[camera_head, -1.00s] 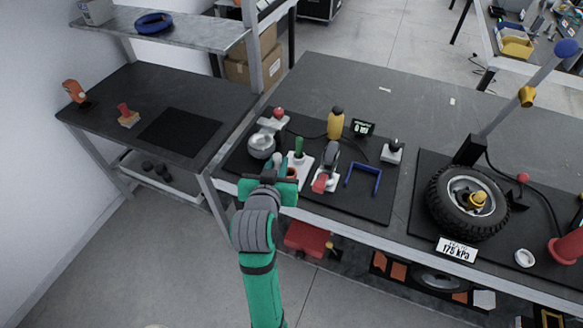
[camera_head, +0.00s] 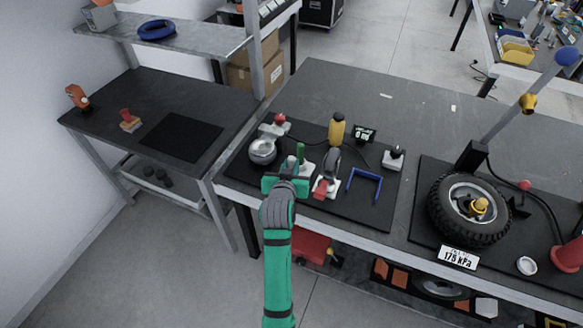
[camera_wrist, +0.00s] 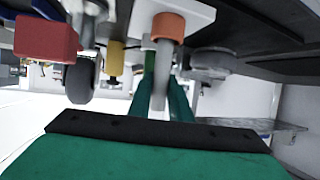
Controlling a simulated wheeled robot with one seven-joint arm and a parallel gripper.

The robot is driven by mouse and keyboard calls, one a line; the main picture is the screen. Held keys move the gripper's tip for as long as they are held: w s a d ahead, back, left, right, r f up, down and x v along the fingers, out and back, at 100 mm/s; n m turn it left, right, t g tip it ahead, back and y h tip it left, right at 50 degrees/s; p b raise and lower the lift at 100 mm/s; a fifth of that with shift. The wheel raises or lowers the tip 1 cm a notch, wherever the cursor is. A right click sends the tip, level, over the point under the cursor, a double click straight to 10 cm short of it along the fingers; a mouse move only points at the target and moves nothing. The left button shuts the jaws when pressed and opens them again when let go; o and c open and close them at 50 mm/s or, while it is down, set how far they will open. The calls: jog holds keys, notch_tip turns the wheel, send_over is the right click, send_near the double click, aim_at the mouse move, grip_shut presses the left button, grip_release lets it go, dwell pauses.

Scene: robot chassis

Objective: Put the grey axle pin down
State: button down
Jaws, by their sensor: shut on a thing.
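The grey axle pin (camera_wrist: 162,72) is held between the green fingers of my gripper (camera_wrist: 163,92) in the wrist view. One end of the pin overlaps an orange ring (camera_wrist: 168,24) on a white plate (camera_wrist: 202,14); I cannot tell whether it is inside the ring or just in front. In the head view my gripper (camera_head: 286,182) is over the front edge of the dark mat, at the white plate (camera_head: 308,168) with a green post (camera_head: 301,152). The gripper mostly hides the pin and the ring there.
A yellow bottle (camera_head: 336,129) stands behind. A tyre (camera_head: 468,210) lies farther right.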

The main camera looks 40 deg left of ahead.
jog(key=shift+f, duration=0.45)
jog(key=shift+f, duration=0.15)
jog(key=c, duration=1.6)
grip_release()
jog(key=shift+c, duration=0.2)
jog(key=shift+s+r, duration=0.2)
jog(key=shift+s, duration=0.05)
jog(key=v, duration=1.1)
jog(key=shift+d+r, duration=0.15)
jog(key=shift+d, duration=0.05)
jog(key=shift+s+d, duration=0.1)
jog(key=shift+s, duration=0.05)
